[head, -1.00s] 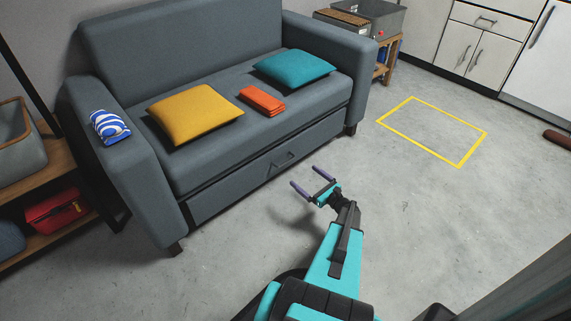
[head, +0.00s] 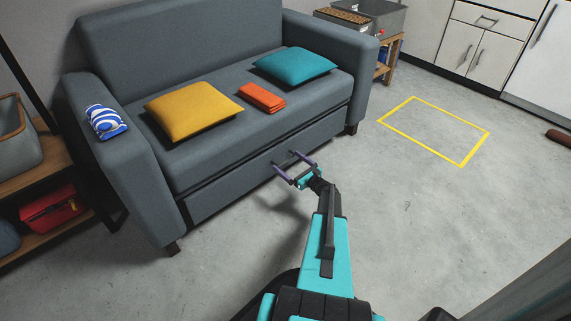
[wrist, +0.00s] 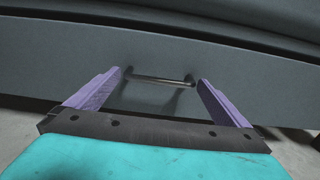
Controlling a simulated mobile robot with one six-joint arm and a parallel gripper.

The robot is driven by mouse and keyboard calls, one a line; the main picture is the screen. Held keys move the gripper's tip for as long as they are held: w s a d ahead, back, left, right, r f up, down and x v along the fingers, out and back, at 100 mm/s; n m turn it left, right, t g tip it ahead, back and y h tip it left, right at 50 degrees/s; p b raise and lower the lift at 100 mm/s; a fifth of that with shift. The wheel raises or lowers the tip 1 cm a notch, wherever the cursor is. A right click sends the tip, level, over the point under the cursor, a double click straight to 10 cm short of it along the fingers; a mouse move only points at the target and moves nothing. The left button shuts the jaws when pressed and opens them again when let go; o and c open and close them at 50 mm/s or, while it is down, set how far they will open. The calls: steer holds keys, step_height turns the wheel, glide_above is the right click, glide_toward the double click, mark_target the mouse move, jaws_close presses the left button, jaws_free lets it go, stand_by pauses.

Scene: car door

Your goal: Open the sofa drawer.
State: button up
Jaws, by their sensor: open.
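The sofa drawer (head: 222,194) is the long grey front panel under the sofa seat, and it looks shut. Its bar handle shows in the wrist view (wrist: 160,79) as a thin dark metal bar on the drawer front (wrist: 60,60). My gripper (head: 295,162) is open in front of the drawer, near the handle. In the wrist view the two purple fingers (wrist: 160,78) stand apart, one toward each end of the handle. The handle lies between and slightly beyond the fingertips; I cannot tell the exact gap. In the head view the gripper largely covers the handle.
The grey sofa (head: 180,45) holds a yellow cushion (head: 192,110), a teal cushion (head: 291,66), a folded orange cloth (head: 262,97) and a blue-striped cloth (head: 105,121). A wooden shelf (head: 40,180) stands at left. Floor in front is clear, with a yellow outlined rectangle (head: 462,164) at right.

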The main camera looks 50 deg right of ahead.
steer(key=shift+w, duration=1.1)
steer(key=shift+d, duration=0.1)
